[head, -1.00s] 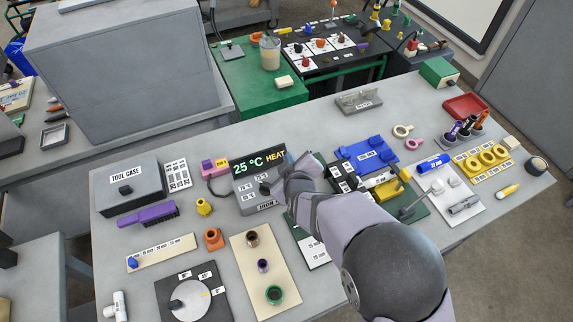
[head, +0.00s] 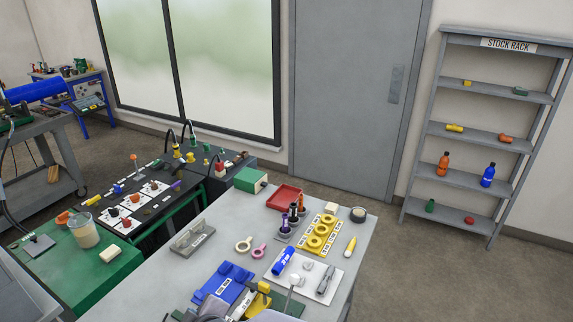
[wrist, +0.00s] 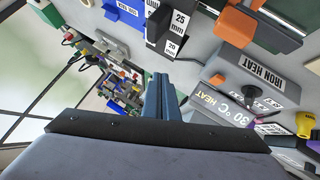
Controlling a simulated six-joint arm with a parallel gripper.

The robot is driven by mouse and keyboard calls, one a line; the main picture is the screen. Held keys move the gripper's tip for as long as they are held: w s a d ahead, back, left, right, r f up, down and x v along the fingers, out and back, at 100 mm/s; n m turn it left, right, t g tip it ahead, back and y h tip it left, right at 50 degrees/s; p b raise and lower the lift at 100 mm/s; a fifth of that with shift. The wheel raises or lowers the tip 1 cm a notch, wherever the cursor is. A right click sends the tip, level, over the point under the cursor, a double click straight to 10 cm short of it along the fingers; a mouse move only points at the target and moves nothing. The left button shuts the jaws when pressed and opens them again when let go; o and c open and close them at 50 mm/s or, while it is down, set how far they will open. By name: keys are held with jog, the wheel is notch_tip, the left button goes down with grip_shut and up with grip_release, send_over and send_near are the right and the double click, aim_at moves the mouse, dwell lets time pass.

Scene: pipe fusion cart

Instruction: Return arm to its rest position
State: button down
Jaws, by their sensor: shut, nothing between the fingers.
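My gripper (wrist: 159,80) shows in the wrist view with its blue-grey fingers together and nothing between them. It is above the bench, beside the iron heat unit (wrist: 262,82), whose display reads 30 °C HEAT. An orange knob or block (wrist: 236,25) shows near the top right of that view. A black block marked 25 mm and 20 mm (wrist: 172,35) lies beyond the fingertips.
On the bench are a blue holder (head: 222,281), a red tray (head: 285,197), a yellow ring rack (head: 318,238) and a white mat (head: 330,283) with tools. A green table (head: 75,265) stands left. A stock rack (head: 485,135) stands right, with clear floor between.

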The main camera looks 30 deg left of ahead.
jog(key=w+d+r+m+h+p, duration=0.1)
jog(key=w+d+m+h, duration=0.3)
jog(key=d, duration=0.6)
jog(key=w+d+r+m, duration=0.25)
jog(key=w+d, duration=0.35)
jog(key=d, duration=0.5)
jog(key=w+d+r+m+h+p, duration=0.1)
jog(key=w+d+m+h, duration=0.3)
jog(key=d, duration=0.6)
jog(key=s+d+m+g, duration=0.1)
jog(key=s+d+m, duration=0.2)
jog(key=d, duration=0.5)
jog(key=s+d+r+m+g+p, duration=0.1)
jog(key=s+d+m, duration=0.2)
jog(key=d, duration=0.6)
jog(key=s+d+r+m+g+h, duration=0.1)
jog(key=s+d+m+g, duration=0.1)
jog(key=s+d, duration=0.4)
jog(key=d+m, duration=0.1)
jog(key=d, duration=0.2)
jog(key=shift+d+p, duration=0.25)
jog(key=shift+p, duration=0.1)
jog(key=shift+m, duration=0.25)
